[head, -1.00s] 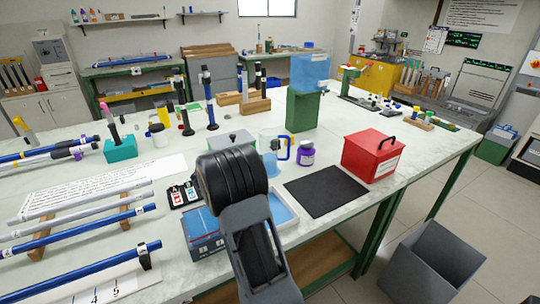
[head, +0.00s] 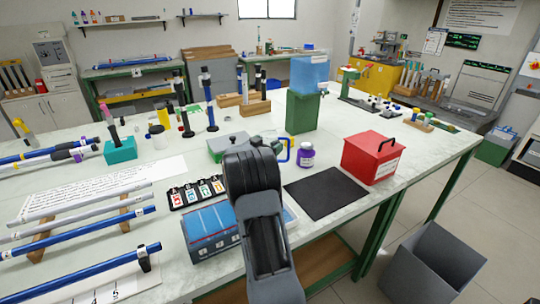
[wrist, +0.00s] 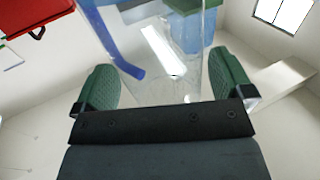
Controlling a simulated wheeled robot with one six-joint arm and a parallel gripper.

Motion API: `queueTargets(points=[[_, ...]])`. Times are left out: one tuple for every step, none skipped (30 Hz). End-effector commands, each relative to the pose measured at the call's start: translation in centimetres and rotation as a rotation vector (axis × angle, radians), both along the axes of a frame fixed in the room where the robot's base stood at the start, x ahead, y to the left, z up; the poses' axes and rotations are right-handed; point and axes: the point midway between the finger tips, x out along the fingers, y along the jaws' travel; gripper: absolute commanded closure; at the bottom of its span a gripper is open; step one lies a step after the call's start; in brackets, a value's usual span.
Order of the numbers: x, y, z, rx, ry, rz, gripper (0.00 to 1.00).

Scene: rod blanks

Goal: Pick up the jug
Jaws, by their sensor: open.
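The jug is clear with a blue handle. In the head view only its handle (head: 288,148) shows clearly, on the white bench behind my arm, which hides most of the body. In the wrist view the clear body of the jug (wrist: 170,55) stands between the two green finger pads of my gripper (wrist: 162,88), with the blue handle on the left side. The fingers are apart, one on each side of the jug, with gaps showing. My gripper's fingers are hidden by the arm in the head view.
A purple jar (head: 306,155) stands just right of the jug handle. A red box (head: 372,155) and a black mat (head: 327,193) lie further right. A green stand (head: 302,112) with a blue container is behind. A blue case (head: 211,232) lies front left of my arm.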

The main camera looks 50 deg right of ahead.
Motion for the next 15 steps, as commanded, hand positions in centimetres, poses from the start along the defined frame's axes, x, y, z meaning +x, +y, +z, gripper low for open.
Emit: queueTargets(points=[[0.01,-0.2,0.01,0.0,0.0,0.0,0.02],[0.02,-0.25,0.01,0.0,0.0,0.0,0.02],[0.02,-0.28,0.0,0.0,0.0,0.0,0.02],[0.02,-0.29,0.0,0.0,0.0,0.0,0.02],[0.02,-0.28,0.0,0.0,0.0,0.0,0.02],[0.02,-0.27,0.0,0.0,0.0,0.0,0.02],[0.02,-0.27,0.0,0.0,0.0,0.0,0.02],[0.02,-0.27,0.0,0.0,0.0,0.0,0.02],[0.02,-0.26,-0.01,0.0,0.0,0.0,0.05],[0.02,-0.26,-0.01,0.0,0.0,0.0,0.07],[0.02,-0.26,-0.01,0.0,0.0,0.0,0.1],[0.02,-0.26,-0.01,0.0,0.0,0.0,0.14],[0.02,-0.26,-0.01,0.0,0.0,0.0,0.17],[0.02,-0.26,-0.01,0.0,0.0,0.0,0.2],[0.02,-0.25,-0.01,0.0,0.0,0.0,0.24]])
